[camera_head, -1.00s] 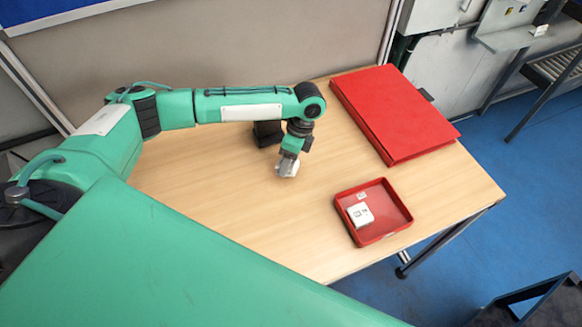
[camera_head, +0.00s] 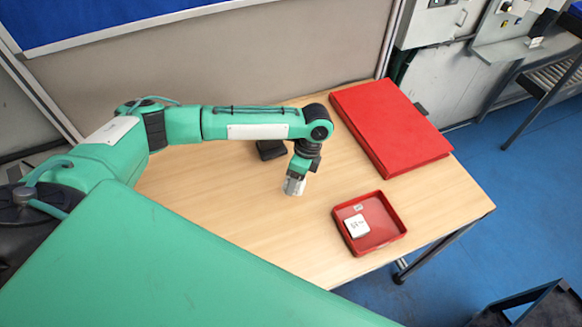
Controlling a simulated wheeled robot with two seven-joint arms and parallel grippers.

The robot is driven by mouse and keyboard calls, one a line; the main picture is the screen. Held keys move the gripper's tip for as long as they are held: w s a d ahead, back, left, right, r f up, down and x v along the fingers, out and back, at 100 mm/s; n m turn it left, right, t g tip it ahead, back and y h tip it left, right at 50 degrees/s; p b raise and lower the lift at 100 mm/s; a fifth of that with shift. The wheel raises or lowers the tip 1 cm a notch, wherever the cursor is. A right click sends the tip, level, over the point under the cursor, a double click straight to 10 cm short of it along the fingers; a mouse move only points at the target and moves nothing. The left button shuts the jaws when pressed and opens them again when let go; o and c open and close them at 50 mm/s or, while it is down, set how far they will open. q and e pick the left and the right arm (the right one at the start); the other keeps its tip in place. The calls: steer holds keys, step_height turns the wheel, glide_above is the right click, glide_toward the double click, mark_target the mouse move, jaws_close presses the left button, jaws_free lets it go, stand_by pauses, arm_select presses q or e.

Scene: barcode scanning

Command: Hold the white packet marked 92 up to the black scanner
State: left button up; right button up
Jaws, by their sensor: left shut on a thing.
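My left gripper (camera_head: 295,186) points down over the wooden table and is shut on a small white packet, which shows at its fingertips; its marking cannot be read. The black scanner (camera_head: 270,151) stands just behind and left of it, partly hidden by my left arm. Gripper and scanner look apart. Another white packet (camera_head: 357,226) with dark marks too small to read lies in the red tray (camera_head: 388,243), to the right of the gripper. My right gripper is not in view.
A large flat red box (camera_head: 390,125) lies at the table's back right. A small white label (camera_head: 358,208) shows in the tray. The table (camera_head: 270,230) is bare between gripper and tray. A grey partition (camera_head: 220,65) stands behind the table.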

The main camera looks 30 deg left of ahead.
mark_target(301, 193)
arm_select(q)
steer(key=s+d+r+p, duration=0.1)
steer(key=r+p, duration=0.1)
steer(key=s+d+r+p, duration=0.1)
steer(key=d+p, duration=0.1)
steer(key=shift+s+r+p, duration=0.35)
steer(key=shift+r, duration=0.05)
steer(key=s+d+r, duration=0.2)
steer(key=s+d, duration=0.1)
steer(key=shift+d+r+p, duration=0.25)
steer(key=shift+r+p, duration=0.1)
steer(key=shift+r, duration=0.05)
